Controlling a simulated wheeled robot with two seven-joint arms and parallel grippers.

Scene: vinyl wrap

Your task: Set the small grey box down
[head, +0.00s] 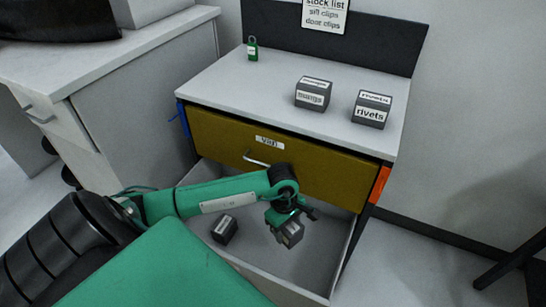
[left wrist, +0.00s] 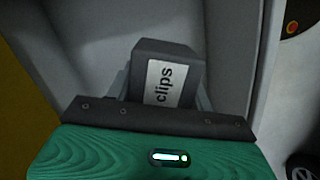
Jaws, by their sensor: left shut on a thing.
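The small grey box (head: 291,234) is in my left gripper (head: 287,222), over the inside of the open lower drawer (head: 345,258). In the left wrist view the box (left wrist: 152,52) shows a white label reading "clips", with the fingers of my left gripper (left wrist: 163,98) on either side of it. I cannot tell whether the box touches the drawer floor. A second dark grey box (head: 224,229) with a white label sits in the drawer, to the left of the held one and apart from it. My right gripper is not in view.
On the cabinet top (head: 215,82) stand a labelled grey box (head: 313,94), a "rivets" box (head: 371,110) and a green padlock-like item (head: 252,49). The mustard upper drawer (head: 225,135) is shut above the open one. A stock list (head: 325,14) hangs behind. Drawer floor between the boxes is clear.

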